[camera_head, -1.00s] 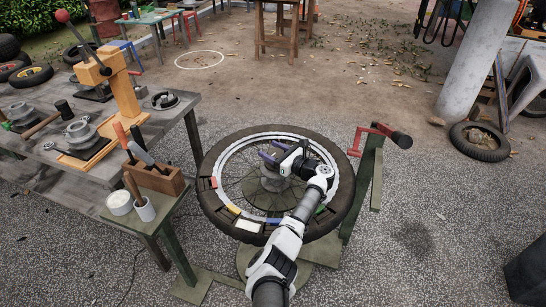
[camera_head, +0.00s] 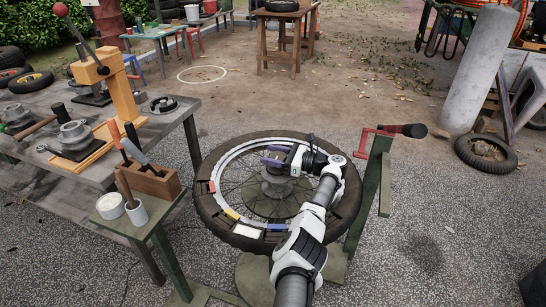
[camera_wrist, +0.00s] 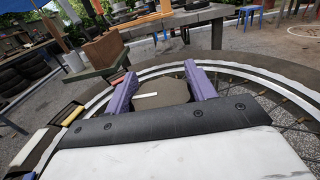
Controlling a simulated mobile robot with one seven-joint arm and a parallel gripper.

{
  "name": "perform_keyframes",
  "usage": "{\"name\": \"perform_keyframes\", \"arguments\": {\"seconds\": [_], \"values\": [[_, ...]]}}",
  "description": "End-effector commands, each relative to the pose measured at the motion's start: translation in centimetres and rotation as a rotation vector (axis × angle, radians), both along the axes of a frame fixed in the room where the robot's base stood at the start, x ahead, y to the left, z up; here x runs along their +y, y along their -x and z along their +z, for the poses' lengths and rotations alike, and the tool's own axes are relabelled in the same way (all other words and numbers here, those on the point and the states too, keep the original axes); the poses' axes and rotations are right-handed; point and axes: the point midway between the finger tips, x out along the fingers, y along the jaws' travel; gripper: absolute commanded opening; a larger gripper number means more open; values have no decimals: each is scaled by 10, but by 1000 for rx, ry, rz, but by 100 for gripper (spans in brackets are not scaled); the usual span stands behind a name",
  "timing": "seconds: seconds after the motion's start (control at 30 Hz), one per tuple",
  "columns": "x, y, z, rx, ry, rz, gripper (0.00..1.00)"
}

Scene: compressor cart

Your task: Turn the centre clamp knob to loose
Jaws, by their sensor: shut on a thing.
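The centre clamp knob (camera_wrist: 165,92) is a dull brown-grey disc with a short white line on its top, seen in the wrist view between my purple fingers. In the head view it sits over the grey hub (camera_head: 277,186) in the middle of the spoked wheel (camera_head: 207,215), largely hidden by my gripper. My gripper (camera_head: 272,156) comes in from the right, low over the hub, and is shut on the knob, one finger on each side. The white line lies roughly crosswise between the fingers in the wrist view.
Coloured blocks lie around the rim, among them a red (camera_head: 211,187), a yellow (camera_head: 232,214) and a white one (camera_head: 247,231). A green post with a red crank (camera_head: 372,150) stands close right of the wheel. A tool stand (camera_head: 152,215) and grey workbench (camera_head: 175,122) are at left.

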Motion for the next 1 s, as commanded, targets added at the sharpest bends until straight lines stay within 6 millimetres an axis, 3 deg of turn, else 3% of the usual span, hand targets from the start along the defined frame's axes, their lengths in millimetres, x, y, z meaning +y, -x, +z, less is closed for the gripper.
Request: {"name": "perform_keyframes", "arguments": {"seconds": [0.17, 0.2, 0.33, 0.67, 1.0], "values": [[2, 0, 2, -2, 0, 1, 32], [2, 0, 2, -2, 0, 1, 60], [1, 0, 1, -1, -1, 1, 77], [-3, 1, 0, -1, -1, -2, 77], [-53, 16, 0, -2, 0, -3, 77]]}}
